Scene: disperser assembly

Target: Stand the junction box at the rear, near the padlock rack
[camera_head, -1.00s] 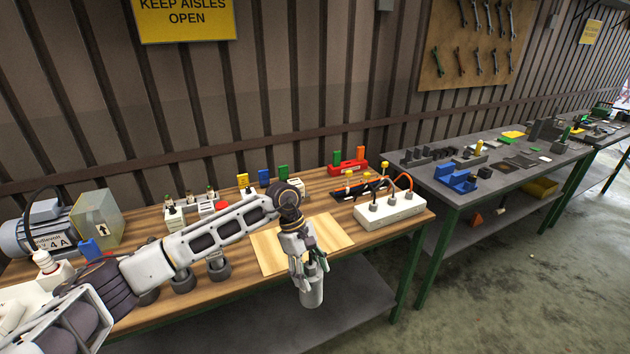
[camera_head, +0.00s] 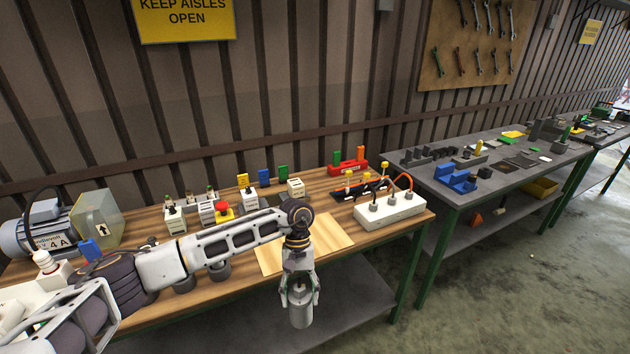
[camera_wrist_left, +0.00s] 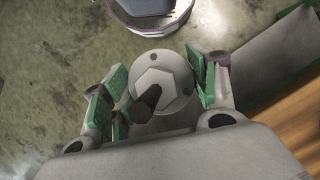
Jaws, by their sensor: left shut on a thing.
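My left gripper (camera_head: 300,288) is shut on a grey cylinder (camera_head: 301,312) in front of the bench, beyond its front edge. In the left wrist view the cylinder's round end (camera_wrist_left: 172,72) shows a hexagonal face and a dark stub, between green finger pads. I cannot tell for sure whether this cylinder is the junction box. A red rack (camera_head: 345,170) with orange and green upright pieces, which looks like the padlock rack, stands at the bench's rear right. My right gripper is not in view.
A light wooden board (camera_head: 330,236) lies bare on the bench (camera_head: 318,199). A white block with cables (camera_head: 390,210) stands at the right. White switch units and a red button (camera_head: 224,211) stand behind my forearm. A motor (camera_head: 35,232) is at far left.

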